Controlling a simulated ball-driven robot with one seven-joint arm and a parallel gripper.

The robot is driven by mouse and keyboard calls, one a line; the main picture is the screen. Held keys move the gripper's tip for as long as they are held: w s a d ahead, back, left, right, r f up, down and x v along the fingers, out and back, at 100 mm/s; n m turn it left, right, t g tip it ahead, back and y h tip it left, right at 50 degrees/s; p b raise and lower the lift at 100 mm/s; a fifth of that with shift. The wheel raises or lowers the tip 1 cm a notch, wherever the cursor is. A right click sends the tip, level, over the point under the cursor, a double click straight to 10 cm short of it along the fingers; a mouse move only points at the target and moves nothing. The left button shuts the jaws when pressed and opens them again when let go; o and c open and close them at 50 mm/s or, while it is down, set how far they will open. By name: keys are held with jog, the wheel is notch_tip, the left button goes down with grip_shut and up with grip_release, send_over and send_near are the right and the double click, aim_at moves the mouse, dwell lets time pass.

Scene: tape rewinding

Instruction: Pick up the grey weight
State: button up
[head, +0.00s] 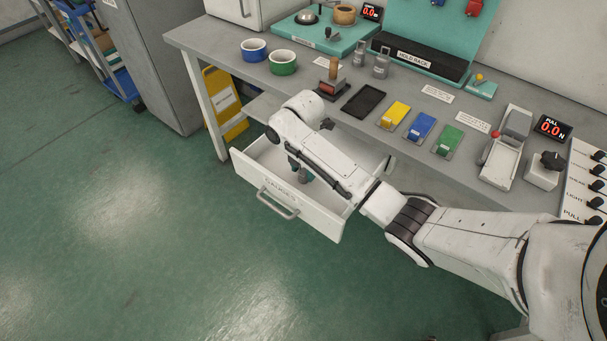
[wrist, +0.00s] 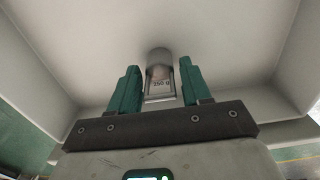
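My gripper (head: 303,172) reaches down into the open white drawer (head: 290,205) labelled "GAUGES". In the wrist view its two teal fingers (wrist: 160,80) are spread apart. A grey cylindrical weight (wrist: 160,60) with a pale label that seems to read "250 g" is in the drawer, and appears between or just beyond the fingertips. A gap shows on each side of it, so the fingers do not visibly touch it. In the head view my arm hides this weight. Two other grey weights (head: 381,65) stand on the bench.
The drawer's walls surround my gripper closely. The grey bench (head: 225,47) lies above and behind it, with blue and green bowls (head: 283,63), a black tray (head: 364,100) and coloured switches (head: 421,127). The green floor in front is clear.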

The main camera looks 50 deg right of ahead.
grip_shut()
jog(key=shift+r, duration=0.1)
dwell(0.3)
